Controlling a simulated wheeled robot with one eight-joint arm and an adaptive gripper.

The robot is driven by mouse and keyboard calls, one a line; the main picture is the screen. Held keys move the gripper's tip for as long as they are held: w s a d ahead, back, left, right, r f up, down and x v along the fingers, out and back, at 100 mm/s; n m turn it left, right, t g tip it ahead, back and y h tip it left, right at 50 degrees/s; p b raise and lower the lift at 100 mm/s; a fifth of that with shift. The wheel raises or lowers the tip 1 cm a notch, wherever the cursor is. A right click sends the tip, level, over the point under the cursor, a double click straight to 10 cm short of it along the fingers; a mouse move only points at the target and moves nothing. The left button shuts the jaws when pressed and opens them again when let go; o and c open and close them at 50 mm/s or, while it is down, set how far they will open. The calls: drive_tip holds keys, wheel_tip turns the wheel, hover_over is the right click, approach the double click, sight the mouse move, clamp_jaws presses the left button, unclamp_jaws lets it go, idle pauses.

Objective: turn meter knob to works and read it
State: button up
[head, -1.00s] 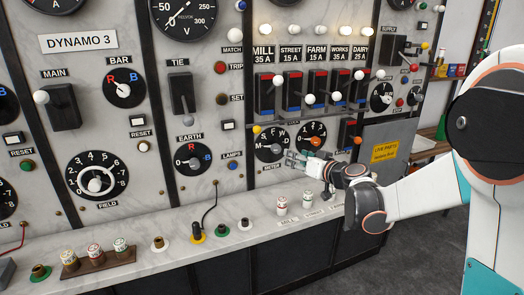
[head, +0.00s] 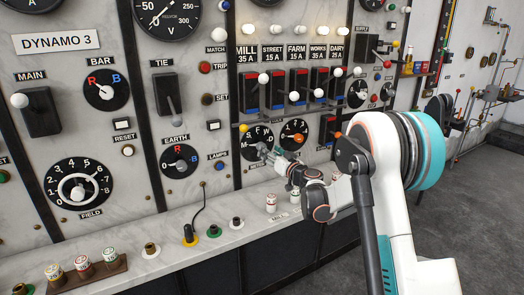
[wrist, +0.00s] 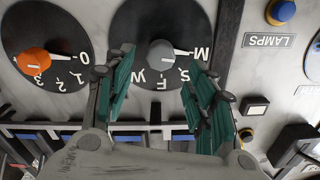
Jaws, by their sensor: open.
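The meter dial (head: 249,141) is a black disc with letters M, S, F and W on the marble panel. In the wrist view its grey knob (wrist: 161,52) has a white pointer line toward M; that view is upside down. My gripper (head: 277,156) is in front of the dial's lower right in the head view. In the wrist view my gripper (wrist: 165,65) is open, its two green-padded fingers on either side of the knob with visible gaps. Whether the fingertips reach the knob's depth is unclear. The works switch (head: 319,88) is in the row above.
An orange-knobbed dial (head: 294,133), numbered from 0, is just right of the meter dial. A yellow-tipped lever (head: 244,128) and the switch row lie above. White fuses (head: 271,201) stand on the marble ledge (head: 170,262) below. A lamps button (wrist: 281,11) is nearby.

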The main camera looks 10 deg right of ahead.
drive_tip(key=b+x, duration=0.1)
drive_tip(key=x, duration=0.5)
drive_tip(key=shift+w, duration=0.3)
drive_tip(key=c, duration=1.1)
